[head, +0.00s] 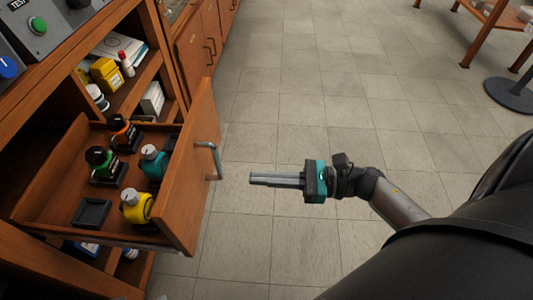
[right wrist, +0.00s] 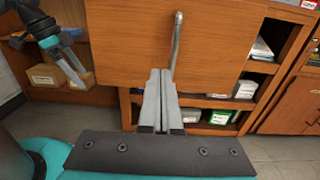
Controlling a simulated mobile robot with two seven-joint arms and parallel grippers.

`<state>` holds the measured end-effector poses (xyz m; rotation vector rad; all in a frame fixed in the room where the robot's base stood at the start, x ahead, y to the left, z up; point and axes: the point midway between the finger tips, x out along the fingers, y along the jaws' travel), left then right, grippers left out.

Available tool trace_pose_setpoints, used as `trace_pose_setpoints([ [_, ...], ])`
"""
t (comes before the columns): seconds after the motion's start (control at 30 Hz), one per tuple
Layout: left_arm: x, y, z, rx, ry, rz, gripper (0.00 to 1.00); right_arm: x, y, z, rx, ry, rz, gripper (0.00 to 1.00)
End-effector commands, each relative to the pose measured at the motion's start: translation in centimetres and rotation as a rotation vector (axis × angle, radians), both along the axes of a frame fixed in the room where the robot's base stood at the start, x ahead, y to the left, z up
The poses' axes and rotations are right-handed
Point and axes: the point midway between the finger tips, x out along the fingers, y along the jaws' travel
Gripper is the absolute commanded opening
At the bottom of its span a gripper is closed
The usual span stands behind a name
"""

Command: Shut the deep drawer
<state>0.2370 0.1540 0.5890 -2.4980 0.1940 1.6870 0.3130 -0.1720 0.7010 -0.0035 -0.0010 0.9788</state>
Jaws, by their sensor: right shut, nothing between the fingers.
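The deep drawer (head: 50,205) is wooden and stands pulled out from the cabinet at the left of the head view. Its front panel (head: 193,190) carries a grey metal bar handle (head: 207,158). In the right wrist view the front panel (right wrist: 120,45) fills the top middle, with the handle (right wrist: 177,45) upright just beyond the fingertips. My right gripper (head: 252,179) is shut and empty, pointing at the front panel, with a gap between it and the handle in the head view.
The drawer holds orange (head: 124,132), green (head: 106,165), teal (head: 153,162) and yellow (head: 136,206) knobbed devices and a dark square tray (head: 91,213). Open shelves with boxes (head: 106,73) lie behind. Tiled floor right of the drawer is clear.

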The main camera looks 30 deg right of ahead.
Motion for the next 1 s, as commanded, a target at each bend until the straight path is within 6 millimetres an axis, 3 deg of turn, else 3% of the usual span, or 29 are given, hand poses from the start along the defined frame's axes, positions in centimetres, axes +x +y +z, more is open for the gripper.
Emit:
trace_pose_setpoints([
  [0.2, 0.0, 0.0, 1.3, -0.002, -0.022, 0.0, 1.0, 2.8, 4.1, 0.0, 0.004, -0.003, 0.0, 0.0],
  [0.43, -0.2, 0.0, 2.6, -0.005, -0.04, 0.001, 1.0, 4.9, 7.1, 0.0, 0.004, -0.001, -0.001, 0.0],
  [0.6, -0.2, 0.0, 3.1, -0.007, -0.05, 0.0, 1.0, 5.5, 8.2, 0.0, 0.003, 0.001, -0.002, 0.0],
  [1.0, -0.2, 0.0, 3.2, -0.008, -0.052, 0.0, 1.0, 5.6, 8.3, 0.0, 0.003, 0.002, -0.002, 0.0],
])
